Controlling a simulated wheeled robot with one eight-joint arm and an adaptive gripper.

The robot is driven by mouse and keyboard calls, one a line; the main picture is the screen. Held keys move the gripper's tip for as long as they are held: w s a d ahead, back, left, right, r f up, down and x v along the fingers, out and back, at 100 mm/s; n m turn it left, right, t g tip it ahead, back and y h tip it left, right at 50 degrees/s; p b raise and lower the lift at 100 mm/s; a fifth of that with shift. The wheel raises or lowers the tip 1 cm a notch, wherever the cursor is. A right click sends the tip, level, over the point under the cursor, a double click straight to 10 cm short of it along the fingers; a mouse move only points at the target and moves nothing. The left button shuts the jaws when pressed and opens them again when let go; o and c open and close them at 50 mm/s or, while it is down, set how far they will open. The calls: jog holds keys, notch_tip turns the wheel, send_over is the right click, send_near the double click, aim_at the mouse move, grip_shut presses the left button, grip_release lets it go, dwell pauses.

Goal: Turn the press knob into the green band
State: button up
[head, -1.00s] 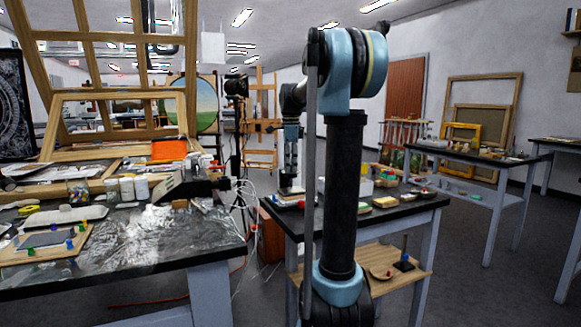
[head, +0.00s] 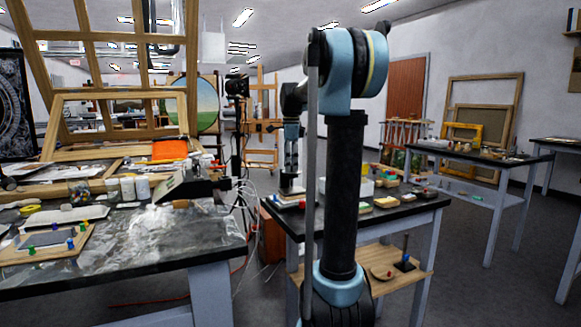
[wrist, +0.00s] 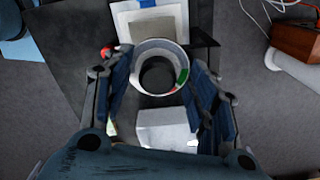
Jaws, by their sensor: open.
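In the wrist view a pale round ring (wrist: 138,77) with a dark round middle (wrist: 158,75) lies between my fingers. This looks like the press knob and its dial. A green band (wrist: 183,76) marks the ring's right side. My gripper (wrist: 160,84) is open, with one blue-grey finger on each side of the ring. I cannot tell whether either finger touches it. In the head view my gripper (head: 290,172) points down over the dark-topped table. The knob is too small to make out there.
The dark-topped table (head: 340,222) also carries small trays and blocks (head: 386,202). In the wrist view a white block (wrist: 166,127) sits just below the ring. A cluttered workbench (head: 150,245) stands at left. Cables (head: 255,235) hang between the tables.

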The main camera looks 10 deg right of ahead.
notch_tip(320, 180, up, 12)
jog(key=shift+f, duration=0.15)
dwell(0.3)
jog(key=shift+w, duration=0.1)
